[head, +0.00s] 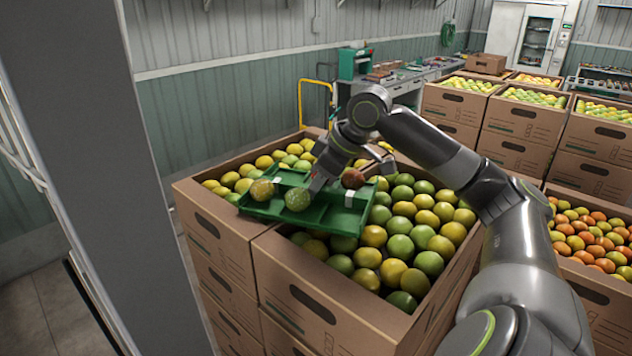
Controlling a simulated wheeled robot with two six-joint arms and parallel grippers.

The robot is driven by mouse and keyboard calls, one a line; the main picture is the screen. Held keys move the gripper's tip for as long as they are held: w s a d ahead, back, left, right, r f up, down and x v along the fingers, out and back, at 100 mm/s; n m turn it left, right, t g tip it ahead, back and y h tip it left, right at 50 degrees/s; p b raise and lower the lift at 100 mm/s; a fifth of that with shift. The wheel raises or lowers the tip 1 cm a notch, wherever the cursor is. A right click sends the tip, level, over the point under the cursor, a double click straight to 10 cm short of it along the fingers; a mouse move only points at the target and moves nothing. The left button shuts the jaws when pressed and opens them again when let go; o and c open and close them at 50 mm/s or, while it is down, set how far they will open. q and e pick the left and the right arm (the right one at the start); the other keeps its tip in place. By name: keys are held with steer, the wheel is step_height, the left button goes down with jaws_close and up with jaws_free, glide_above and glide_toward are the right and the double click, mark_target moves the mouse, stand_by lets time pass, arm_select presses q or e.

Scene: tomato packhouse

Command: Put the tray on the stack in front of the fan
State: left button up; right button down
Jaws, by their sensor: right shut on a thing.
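A green tray (342,222) with compartments is above two neighbouring cartons of green and yellow tomatoes, near the middle of the head view. It bears a yellow-brown tomato (262,190), a green one (298,199) and a reddish-brown one (352,178). My right gripper (317,185) reaches down to the middle of the tray and is shut on it; the fingertips are partly hidden. I cannot tell whether the tray touches the tomatoes below. My left gripper is not in view. I see no fan.
The near carton (330,305) and the left carton (215,230) stand on stacked cartons. A carton of orange tomatoes (590,235) is at the right, more stacks (525,120) behind. A grey post (85,130) fills the left. A bench (405,80) is at the back.

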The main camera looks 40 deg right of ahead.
steer(key=shift+w+f, duration=0.15)
steer(key=c, duration=1.3)
jaws_free()
steer(key=shift+c, duration=0.2)
steer(key=shift+s+d+r+b, duration=0.15)
steer(key=shift+s+r+b, duration=0.1)
steer(key=shift+r+b, duration=0.15)
steer(key=b+v, duration=0.3)
steer(key=v, duration=0.8)
steer(key=shift+r+b, duration=0.15)
steer(key=shift+b, duration=0.15)
